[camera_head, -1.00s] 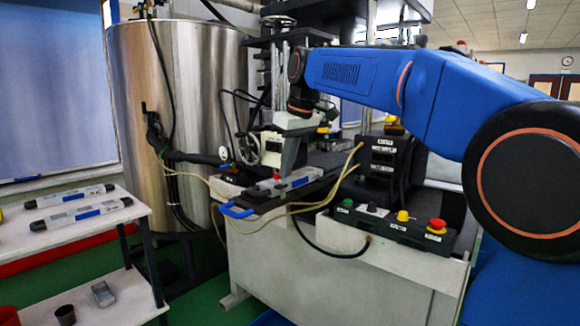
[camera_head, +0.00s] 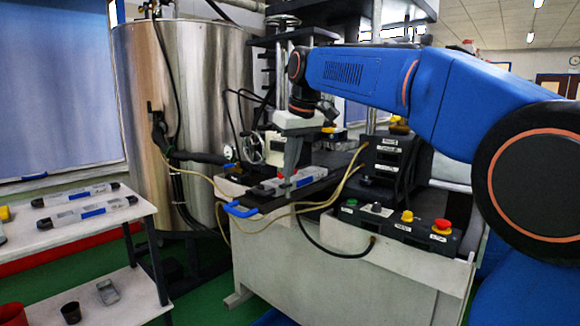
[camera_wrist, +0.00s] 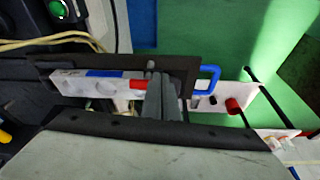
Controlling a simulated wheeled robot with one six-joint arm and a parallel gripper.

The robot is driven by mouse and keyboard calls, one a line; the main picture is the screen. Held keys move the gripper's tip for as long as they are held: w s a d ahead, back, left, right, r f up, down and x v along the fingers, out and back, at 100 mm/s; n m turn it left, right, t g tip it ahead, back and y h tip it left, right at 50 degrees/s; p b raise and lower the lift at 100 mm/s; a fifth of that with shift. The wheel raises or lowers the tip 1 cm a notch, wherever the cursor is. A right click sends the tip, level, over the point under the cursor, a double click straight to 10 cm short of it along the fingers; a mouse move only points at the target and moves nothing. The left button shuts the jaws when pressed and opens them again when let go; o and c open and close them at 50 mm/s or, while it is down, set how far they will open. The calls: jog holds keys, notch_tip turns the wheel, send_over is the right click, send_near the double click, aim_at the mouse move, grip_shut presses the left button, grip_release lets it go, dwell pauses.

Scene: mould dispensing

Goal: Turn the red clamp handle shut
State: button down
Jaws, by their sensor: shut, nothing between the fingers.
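The red clamp handle (camera_wrist: 136,84) shows as a small red piece on the pale mould (camera_wrist: 105,86) in the wrist view. It lies directly left of my gripper's fingertips (camera_wrist: 152,72); whether they touch it cannot be told. The mould, with a blue label, sits on a black plate with a blue pull handle (camera_wrist: 210,75). In the head view my gripper (camera_head: 289,172) points down at the mould (camera_head: 310,176), and the clamp handle is mostly hidden there. My gripper is shut and empty. Its fingers cover part of the mould.
A control box (camera_head: 400,225) with coloured buttons stands right of the plate. Yellowish hoses run around it. A steel tank (camera_head: 185,100) stands behind on the left. A white shelf table (camera_head: 60,245) with two more moulds is at left.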

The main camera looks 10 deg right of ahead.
jog(key=m, duration=0.2)
jog(key=a+m+h, duration=0.1)
jog(key=m, duration=0.2)
jog(key=w+a+m+h, duration=0.1)
jog(key=m, duration=0.2)
jog(key=shift+a, duration=0.2)
jog(key=m, duration=0.2)
jog(key=w+m+h, duration=0.1)
jog(key=m, duration=0.1)
jog(key=w+a+m, duration=0.1)
jog(key=m, duration=0.1)
jog(key=shift+w+h, duration=0.1)
jog(key=shift+h, duration=0.3)
jog(key=shift+w, duration=0.25)
dwell(0.4)
